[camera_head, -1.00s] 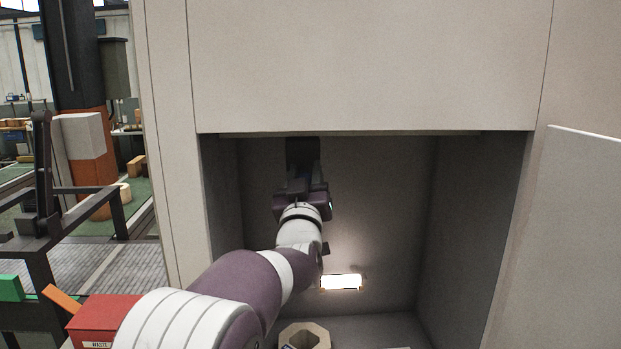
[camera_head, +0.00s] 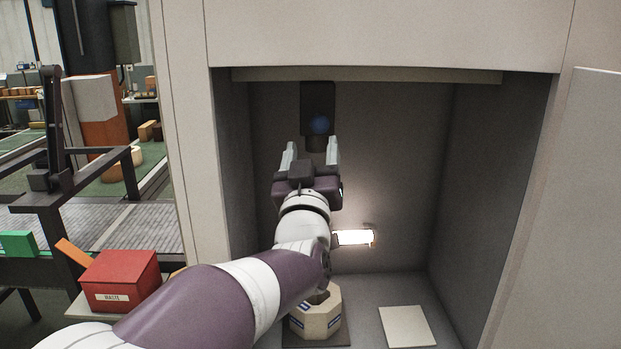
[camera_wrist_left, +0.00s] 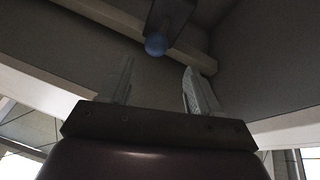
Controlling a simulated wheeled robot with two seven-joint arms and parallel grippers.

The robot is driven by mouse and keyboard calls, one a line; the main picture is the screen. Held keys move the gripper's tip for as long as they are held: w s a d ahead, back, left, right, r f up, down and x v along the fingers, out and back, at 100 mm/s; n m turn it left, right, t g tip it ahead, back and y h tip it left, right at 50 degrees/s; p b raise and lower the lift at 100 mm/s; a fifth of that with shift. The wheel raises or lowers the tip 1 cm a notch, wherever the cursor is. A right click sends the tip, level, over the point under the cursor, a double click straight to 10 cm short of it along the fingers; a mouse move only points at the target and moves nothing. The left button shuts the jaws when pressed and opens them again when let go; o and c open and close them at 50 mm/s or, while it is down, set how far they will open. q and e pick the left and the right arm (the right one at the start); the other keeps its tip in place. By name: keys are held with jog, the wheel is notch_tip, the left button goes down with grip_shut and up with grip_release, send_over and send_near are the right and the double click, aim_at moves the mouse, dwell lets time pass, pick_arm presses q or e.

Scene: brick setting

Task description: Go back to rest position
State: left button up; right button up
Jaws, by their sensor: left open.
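My left gripper (camera_head: 311,158) is inside the grey cabinet recess, its two pale fingers apart and pointing up toward the back wall. Nothing shows between the fingers. My right gripper is not in view.
A lit lamp (camera_head: 353,237) is on the back wall. A beige octagonal block (camera_head: 318,314) and a pale square plate (camera_head: 407,327) are on the recess floor. A red waste box (camera_head: 118,281) stands outside at left. An open door (camera_head: 575,220) is at right.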

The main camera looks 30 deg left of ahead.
pick_arm(q)
jog(key=shift+v, duration=1.2)
jog(key=d+f+m+g+h, duration=0.2)
jog(key=d+f+g+h, duration=0.15)
jog(key=f, duration=0.85)
jog(key=d+f+m+g+h, duration=0.3)
jog(key=f+g+h, duration=0.2)
jog(key=f, duration=0.7)
jog(key=s+d+f+m+g+h, duration=0.1)
jog(key=s+d+f+g, duration=0.2)
jog(key=s+f+g, duration=0.2)
jog(key=s+d+f+m+g, duration=0.2)
jog(key=s+f+g, duration=0.3)
jog(key=s+f, duration=0.4)
notch_tip(320, 180, down, 3)
jog(key=shift+s+d+r+h, duration=0.25)
jog(key=shift+d+h, duration=0.1)
jog(key=shift+d, duration=0.5)
jog(key=shift+c, duration=0.3)
